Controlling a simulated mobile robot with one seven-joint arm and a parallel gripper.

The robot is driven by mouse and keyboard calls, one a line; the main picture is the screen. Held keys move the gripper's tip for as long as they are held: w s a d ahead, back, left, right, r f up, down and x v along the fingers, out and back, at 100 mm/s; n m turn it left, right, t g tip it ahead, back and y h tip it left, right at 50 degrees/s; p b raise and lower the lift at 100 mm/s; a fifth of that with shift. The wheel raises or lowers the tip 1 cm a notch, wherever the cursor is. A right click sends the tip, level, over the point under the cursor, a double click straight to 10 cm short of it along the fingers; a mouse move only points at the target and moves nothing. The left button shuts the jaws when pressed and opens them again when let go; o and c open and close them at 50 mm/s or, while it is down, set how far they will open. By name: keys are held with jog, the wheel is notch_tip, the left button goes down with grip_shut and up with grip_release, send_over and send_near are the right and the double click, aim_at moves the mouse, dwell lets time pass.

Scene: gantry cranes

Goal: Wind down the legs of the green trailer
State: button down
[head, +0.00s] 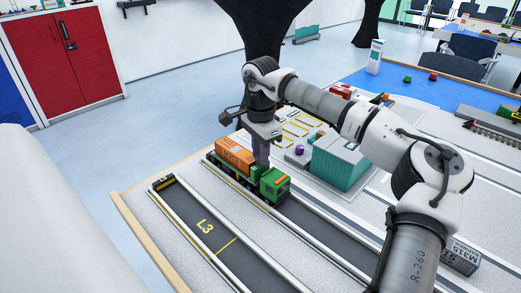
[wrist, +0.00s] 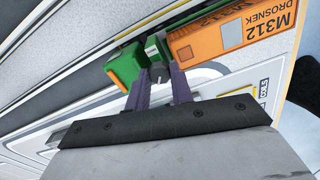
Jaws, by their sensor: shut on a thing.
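The green trailer (head: 222,170) stands in a lane on the table, coupled behind a green cab (head: 275,185). It carries an orange container (head: 235,152), marked M312 DROSNEK in the wrist view (wrist: 230,35). My gripper (head: 262,162) points down from above at the gap between cab and container. In the wrist view, its purple fingers (wrist: 160,76) are shut on a small grey part (wrist: 157,72) by the trailer's front end. The fingers largely hide this part, so I cannot tell its exact shape. The trailer's legs are not visible in either view.
A lane marked L3 (head: 205,226) lies empty in front of the truck, with a small black and yellow block (head: 163,182) at its far end. A teal container (head: 340,160) stands right of my gripper. A grey container (head: 461,257) lies at the right.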

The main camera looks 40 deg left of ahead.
jog(key=m, duration=1.5)
jog(key=m+b, duration=0.1)
jog(key=m, duration=0.6)
jog(key=shift+f+m+b, duration=0.1)
jog(key=shift+m+b, duration=0.25)
jog(key=shift+m, duration=0.05)
jog(key=m+b, duration=0.1)
jog(key=m, duration=0.5)
jog(key=shift+s, duration=0.1)
